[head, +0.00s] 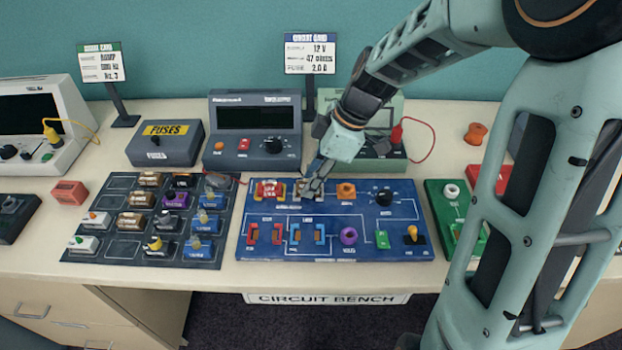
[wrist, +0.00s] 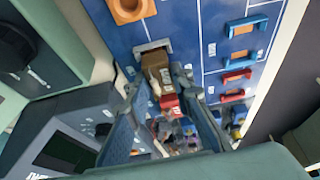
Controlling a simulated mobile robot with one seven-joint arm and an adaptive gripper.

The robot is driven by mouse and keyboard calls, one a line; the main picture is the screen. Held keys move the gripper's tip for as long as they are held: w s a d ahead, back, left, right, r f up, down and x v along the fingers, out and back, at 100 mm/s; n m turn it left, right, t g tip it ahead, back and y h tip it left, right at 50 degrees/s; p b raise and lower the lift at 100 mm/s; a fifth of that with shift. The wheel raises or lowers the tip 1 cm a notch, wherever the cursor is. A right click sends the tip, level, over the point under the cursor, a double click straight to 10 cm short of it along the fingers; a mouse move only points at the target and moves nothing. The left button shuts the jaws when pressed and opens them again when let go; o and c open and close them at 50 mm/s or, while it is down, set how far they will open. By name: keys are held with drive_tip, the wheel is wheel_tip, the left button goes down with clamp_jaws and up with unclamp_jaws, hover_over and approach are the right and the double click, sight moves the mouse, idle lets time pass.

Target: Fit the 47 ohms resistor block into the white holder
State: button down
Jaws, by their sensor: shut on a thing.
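My gripper (head: 311,188) is over the upper part of the blue circuit board (head: 350,249). In the wrist view my gripper (wrist: 163,92) is shut on a brown resistor block (wrist: 156,68), one finger on each side. Its marking is too small to read. The white holder (wrist: 153,46) shows as a pale bracket at the block's upper end, between the orange holder and a red block. The block is at the holder, but I cannot tell whether it is seated or just above it. In the head view my fingers mostly hide both.
A red block (head: 268,189) and an orange holder (head: 346,190) flank the spot. A dark tray (head: 110,249) with several component blocks lies left. A power supply (head: 253,133) stands behind. A sign card (head: 310,53) lists 12 V and 47 ohms.

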drive_tip(key=shift+f+b, duration=0.3)
drive_tip(key=shift+f, duration=0.1)
drive_tip(key=c, duration=1.6)
unclamp_jaws()
drive_tip(key=shift+o, duration=0.5)
drive_tip(key=o, duration=0.4)
drive_tip(key=shift+c, duration=0.2)
drive_tip(key=shift+r, duration=0.15)
drive_tip(key=shift+r+p, duration=2.75)
drive_tip(key=shift+r, duration=1.1)
